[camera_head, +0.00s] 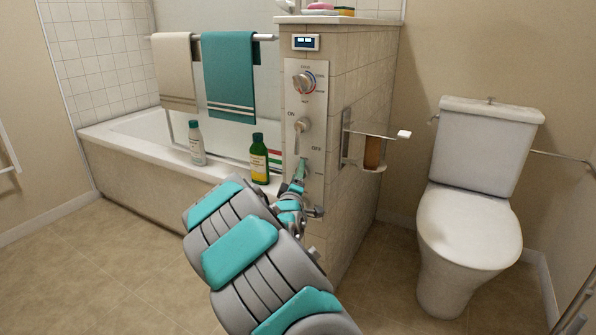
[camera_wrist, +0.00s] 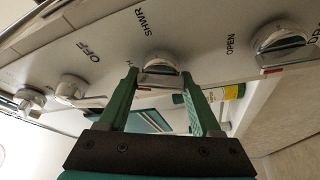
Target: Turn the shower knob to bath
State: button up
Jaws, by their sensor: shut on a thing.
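A pale control panel (camera_head: 306,130) on the tiled half wall carries several knobs in a column. In the wrist view the shower knob (camera_wrist: 160,62) is a shiny metal knob beside the printed word SHWR. My gripper (camera_wrist: 160,76) has its two green fingers on either side of this knob and is shut on it. A partly hidden label ending in H shows by the left finger. A small red mark is on the knob's handle. In the head view my gripper (camera_head: 300,172) is at the panel below the ON/OFF knob (camera_head: 301,125) and hides most of the shower knob.
A knob (camera_wrist: 285,45) marked OPEN sits on the other side. A dial (camera_head: 304,82) is at the panel top. A paper holder (camera_head: 372,135) juts out at right, near the toilet (camera_head: 470,220). Bottles (camera_head: 259,160) stand on the bathtub (camera_head: 150,160) rim at left.

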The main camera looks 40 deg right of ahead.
jog(key=n, duration=0.2)
jog(key=n+y, duration=0.1)
jog(key=n, duration=0.1)
jog(key=shift+f+n+g+y, duration=0.1)
jog(key=shift+n+g+y, duration=0.2)
jog(key=shift+g, duration=0.1)
dwell(0.4)
jog(key=o, duration=1.4)
jog(key=shift+a+b, duration=0.15)
jog(key=shift+b, duration=0.15)
jog(key=shift+b+v, duration=0.6)
jog(key=shift+v, duration=3.2)
